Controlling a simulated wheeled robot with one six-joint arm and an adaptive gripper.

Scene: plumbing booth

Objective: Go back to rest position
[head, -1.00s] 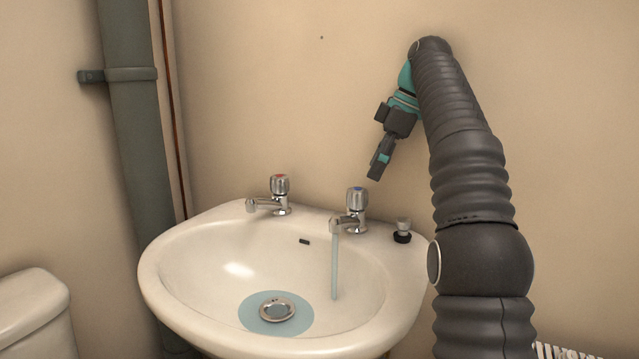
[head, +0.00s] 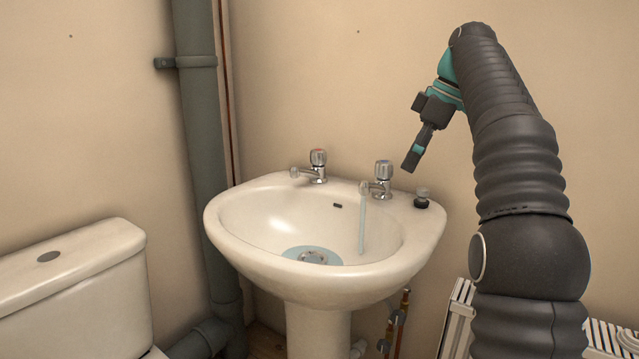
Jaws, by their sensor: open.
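My gripper (head: 411,163) hangs from my raised arm on the right, pointing down and left. It is open and empty, in the air above the right rim of the washbasin (head: 375,287). The blue-topped tap (head: 383,178) is left of and below the gripper, apart from it in the picture. Water (head: 362,225) runs from its spout into the bowl. The red-topped tap (head: 318,165) stands at the left, with no stream seen. A little water lies around the drain (head: 314,257).
A toilet cistern (head: 75,290) stands at the lower left. A grey-green vertical pipe (head: 200,140) runs down the wall behind it. A white radiator (head: 456,318) is low at the right, partly behind my arm. Copper pipes (head: 400,315) show under the basin.

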